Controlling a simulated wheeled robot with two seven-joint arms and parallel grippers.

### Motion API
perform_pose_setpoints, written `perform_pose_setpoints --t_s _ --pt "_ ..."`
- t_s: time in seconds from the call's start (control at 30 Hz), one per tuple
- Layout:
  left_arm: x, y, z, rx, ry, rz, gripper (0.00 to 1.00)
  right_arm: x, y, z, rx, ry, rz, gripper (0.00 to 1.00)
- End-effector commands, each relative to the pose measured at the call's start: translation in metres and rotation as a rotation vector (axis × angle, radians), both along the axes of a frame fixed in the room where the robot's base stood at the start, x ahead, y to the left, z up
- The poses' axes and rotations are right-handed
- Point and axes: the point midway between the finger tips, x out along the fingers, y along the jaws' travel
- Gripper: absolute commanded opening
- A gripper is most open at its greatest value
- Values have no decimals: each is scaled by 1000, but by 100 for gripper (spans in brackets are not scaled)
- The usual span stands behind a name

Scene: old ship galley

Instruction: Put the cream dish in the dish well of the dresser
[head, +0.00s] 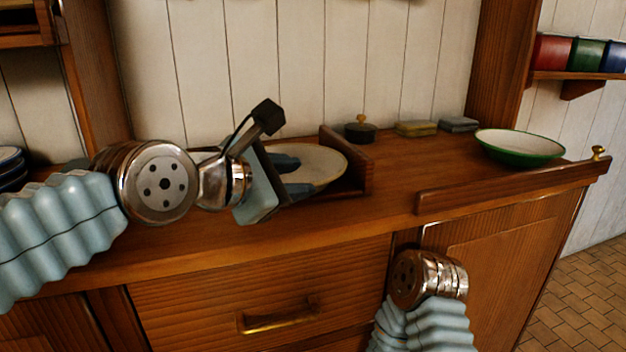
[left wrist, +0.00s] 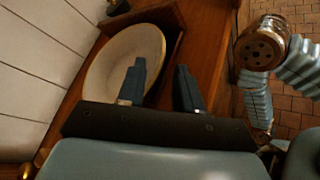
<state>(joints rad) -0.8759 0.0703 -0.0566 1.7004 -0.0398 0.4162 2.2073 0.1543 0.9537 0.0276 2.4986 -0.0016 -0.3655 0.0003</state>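The cream dish (head: 325,161) lies at the dish well (head: 358,170) of the dresser, inside its raised wooden walls. I cannot tell whether it rests fully flat. It also shows in the left wrist view (left wrist: 108,68). My left gripper (head: 291,176) is over the near left part of the dish and hides some of it. In the left wrist view its two dark blue fingers (left wrist: 160,78) stand apart with nothing gripped between them. One finger overlaps the dish, and the other is beyond its rim. My right arm shows low in the head view, but its gripper is not visible.
A green-rimmed bowl (head: 520,146) stands on the right of the dresser top (head: 400,172), behind a low front rail (head: 500,188). A small dark lidded pot (head: 360,132), a yellowish block (head: 416,129) and a grey block (head: 458,125) stand at the back. The top's middle is clear.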

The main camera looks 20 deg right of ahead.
Motion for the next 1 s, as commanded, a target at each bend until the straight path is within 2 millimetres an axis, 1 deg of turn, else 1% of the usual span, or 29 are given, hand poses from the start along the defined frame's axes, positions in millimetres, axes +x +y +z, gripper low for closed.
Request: perform_pose_setpoints --t_s 0.03,0.1,0.2,0.3,1.0 --pt "-6 9 4 -3 -2 1 35 0 0 -1 0 -1 0 57" --pt "-13 18 8 -2 -2 1 35 0 -1 -2 -1 0 -1 57" --pt "-20 27 13 -1 -2 0 35 0 -1 -2 -1 0 -1 57" --pt "-24 32 14 1 -1 0 35 0 -1 -2 -1 0 -1 57" --pt "-25 33 15 1 -1 0 35 0 -1 -2 -1 -1 -2 57"
